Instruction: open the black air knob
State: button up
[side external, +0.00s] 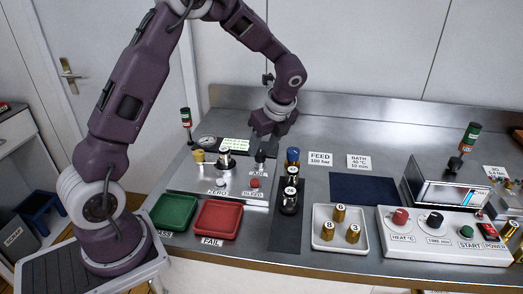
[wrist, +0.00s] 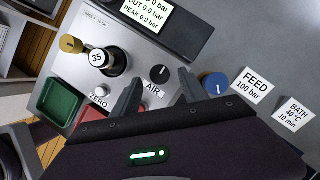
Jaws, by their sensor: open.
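The black air knob (wrist: 159,74) sits on the silver fill panel (wrist: 70,73), just above the AIR label (wrist: 152,90) in the wrist view. In the side view the knob (side external: 260,157) shows small, just below my gripper (side external: 268,134). My gripper is open and empty; in the wrist view its two fingers (wrist: 157,100) point toward the panel on either side of the AIR label. The knob lies beyond the fingertips, between their lines and not touched. A white pointer mark shows on the knob.
A blue knob (wrist: 214,84) stands close right of the fingers. A cylinder marked 35 (wrist: 107,61) and a brass knob (wrist: 71,44) stand left. A display (wrist: 150,12) lies behind. Green (side external: 174,212) and red (side external: 217,219) trays sit in front.

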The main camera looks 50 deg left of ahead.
aim_at(261, 152)
jog(key=shift+x, duration=1.45)
grip_shut()
jog(key=shift+n, duration=0.3)
jog(key=n+g, duration=0.1)
jog(key=n, duration=0.1)
jog(key=shift+w+n, duration=0.1)
jog(key=shift+n, duration=0.3)
jog(key=n+g, duration=0.1)
jog(key=n, duration=0.1)
jog(key=n+h, duration=0.1)
jog(key=n, duration=0.1)
jog(key=shift+w+n+g, duration=0.1)
jog(key=shift+n+g, duration=0.2)
jog(key=shift+g, duration=0.1)
jog(key=n+h, duration=0.1)
jog(key=n, duration=0.2)
jog(key=shift+w+a+g, duration=0.1)
jog(key=shift+a+g, duration=0.05)
jog(key=shift+g, duration=0.25)
jog(key=shift+n+g+h, duration=0.3)
jog(key=shift+n+h, duration=0.5)
jog(key=shift+n, duration=1.3)
